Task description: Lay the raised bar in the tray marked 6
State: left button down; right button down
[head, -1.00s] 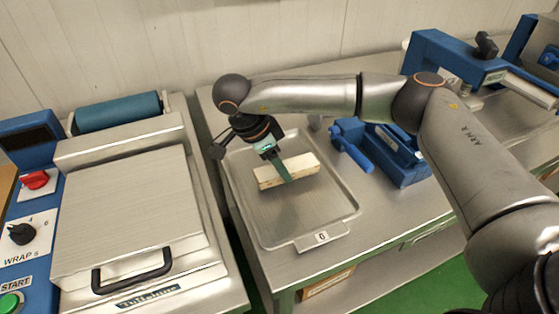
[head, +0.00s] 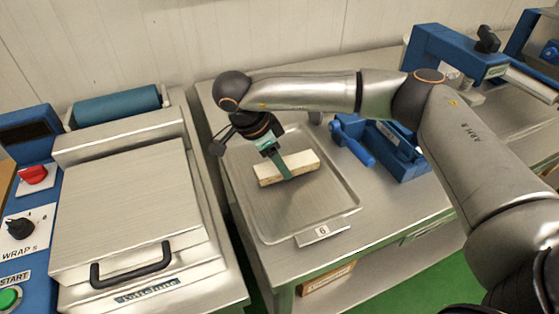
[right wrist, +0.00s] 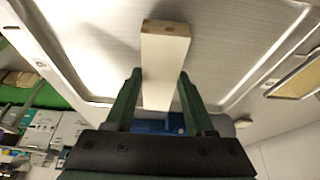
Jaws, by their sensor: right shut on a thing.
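The pale nougat bar (head: 303,161) is a long cream block over the middle of the metal tray marked 6 (head: 262,233). The tray's tag (head: 322,231) is on its front edge. My right gripper (head: 282,172) comes down from above and is shut across the bar's middle. In the right wrist view the bar (right wrist: 165,62) sits between the two green fingers (right wrist: 159,80), with the tray surface behind it. I cannot tell whether the bar touches the tray floor. My left gripper is not in view.
A wrapping machine (head: 130,205) with a black handle stands left of the table. A blue device with a handle (head: 357,147) stands right of the tray, and a blue-framed machine (head: 455,52) is further right. Bare table (head: 385,210) lies right of the tray.

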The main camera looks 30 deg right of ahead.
jog(key=shift+f+b, duration=0.5)
jog(key=shift+f, duration=0.1)
dwell(0.8)
jog(key=shift+c, duration=0.9)
grip_release()
jog(key=shift+o, duration=0.4)
jog(key=shift+o, duration=0.5)
jog(key=shift+r+p, duration=2.65)
jog(key=shift+r, duration=1.45)
